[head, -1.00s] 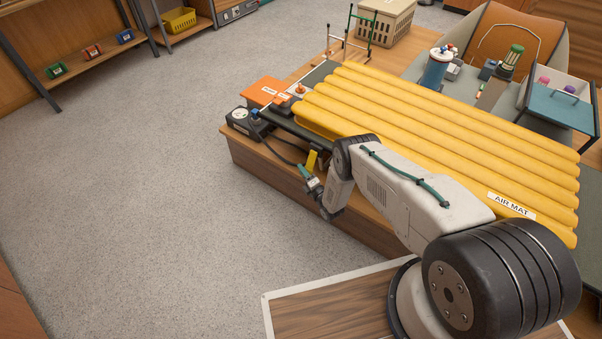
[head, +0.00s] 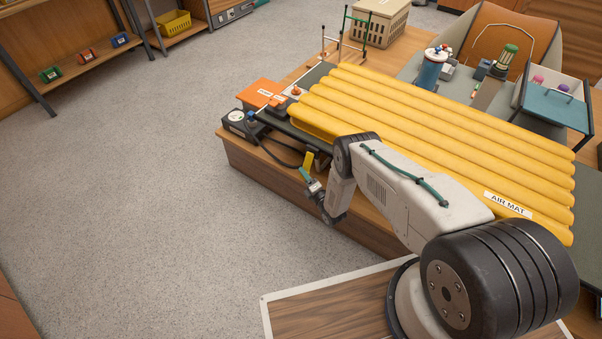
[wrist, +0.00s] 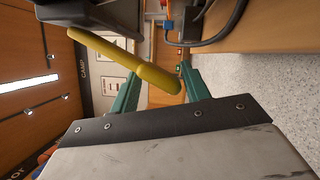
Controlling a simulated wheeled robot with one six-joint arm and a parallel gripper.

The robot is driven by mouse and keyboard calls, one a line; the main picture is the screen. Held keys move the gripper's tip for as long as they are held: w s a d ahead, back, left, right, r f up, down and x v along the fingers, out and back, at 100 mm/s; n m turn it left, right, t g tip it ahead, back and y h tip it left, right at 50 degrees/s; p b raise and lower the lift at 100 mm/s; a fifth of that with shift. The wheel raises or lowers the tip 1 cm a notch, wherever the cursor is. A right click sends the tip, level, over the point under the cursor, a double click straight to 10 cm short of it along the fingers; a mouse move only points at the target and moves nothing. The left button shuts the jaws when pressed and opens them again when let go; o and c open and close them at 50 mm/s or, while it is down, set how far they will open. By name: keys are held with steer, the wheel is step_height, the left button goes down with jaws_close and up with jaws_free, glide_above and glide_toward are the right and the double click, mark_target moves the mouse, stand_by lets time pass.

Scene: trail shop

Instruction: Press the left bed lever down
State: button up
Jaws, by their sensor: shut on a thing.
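A yellow lever (head: 309,161) sticks out at the near side of the bench, below the yellow air mat (head: 420,130). My gripper (head: 308,182) is at this lever, beside the bench's near edge and above the floor. In the wrist view the lever (wrist: 125,62) is a rounded yellow bar that slopes down between my two green fingers (wrist: 157,80). My gripper is shut on it near its free end. The lever's mount is partly hidden, and no second bed lever shows clearly.
A black gauge box (head: 238,123) with a dark hose and an orange box (head: 262,94) are at the bench's left end. A blue pump (head: 430,72) and a beige crate (head: 380,20) stand behind the mat. The floor (head: 150,200) to the left is clear.

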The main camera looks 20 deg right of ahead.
steer(key=v, duration=0.5)
steer(key=shift+s+f, duration=0.1)
stand_by(0.3)
